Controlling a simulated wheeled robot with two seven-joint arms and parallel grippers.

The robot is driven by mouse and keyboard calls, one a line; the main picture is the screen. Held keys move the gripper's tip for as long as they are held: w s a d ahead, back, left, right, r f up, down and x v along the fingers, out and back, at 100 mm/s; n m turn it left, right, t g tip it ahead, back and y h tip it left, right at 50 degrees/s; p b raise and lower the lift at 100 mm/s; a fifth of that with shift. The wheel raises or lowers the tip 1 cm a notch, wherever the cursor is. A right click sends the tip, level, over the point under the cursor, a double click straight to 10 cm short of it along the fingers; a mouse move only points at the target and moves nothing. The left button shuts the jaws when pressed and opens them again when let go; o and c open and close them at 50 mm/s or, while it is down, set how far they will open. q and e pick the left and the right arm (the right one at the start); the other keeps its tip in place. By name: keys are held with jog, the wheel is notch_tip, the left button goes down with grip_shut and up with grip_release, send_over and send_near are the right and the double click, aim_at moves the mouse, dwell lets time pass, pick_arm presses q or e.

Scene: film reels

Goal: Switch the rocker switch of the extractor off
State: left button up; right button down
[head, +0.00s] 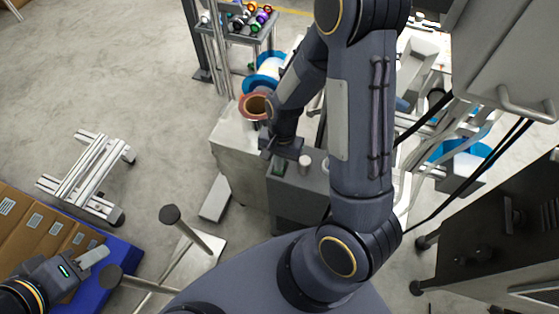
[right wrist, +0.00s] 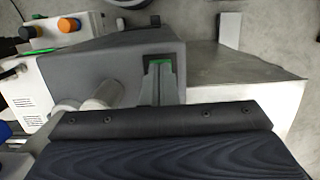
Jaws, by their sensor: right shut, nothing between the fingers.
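The extractor appears as a dark grey box (head: 297,205) below my right forearm in the head view; its sloped grey top (right wrist: 105,60) fills the middle of the right wrist view. The rocker switch (right wrist: 160,60), green in a dark frame, sits on that top, mostly hidden behind my fingers. It also shows as a small green patch (head: 277,169) in the head view. My right gripper (right wrist: 159,76) is shut and empty, its tips at the switch; I cannot tell whether they touch. My left gripper (head: 97,258) is far off at the lower left, its opening unclear.
Pale cylindrical knobs (right wrist: 105,92) stand beside the switch. A copper-coloured reel (head: 256,106) is near my right gripper. Open floor (head: 90,80) lies left.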

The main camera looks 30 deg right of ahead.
jog(key=shift+f, duration=0.1)
jog(key=shift+w+d, duration=0.25)
jog(key=shift+d, duration=0.05)
jog(key=shift+w+d, duration=0.3)
jog(key=shift+d, duration=0.05)
jog(key=r+p, duration=0.5)
jog(key=shift+w+d+r, duration=0.2)
jog(key=shift+w+d, duration=0.05)
jog(key=shift+d, duration=0.1)
notch_tip(320, 180, up, 9)
jog(key=w+d, duration=0.1)
jog(key=shift+f, duration=0.2)
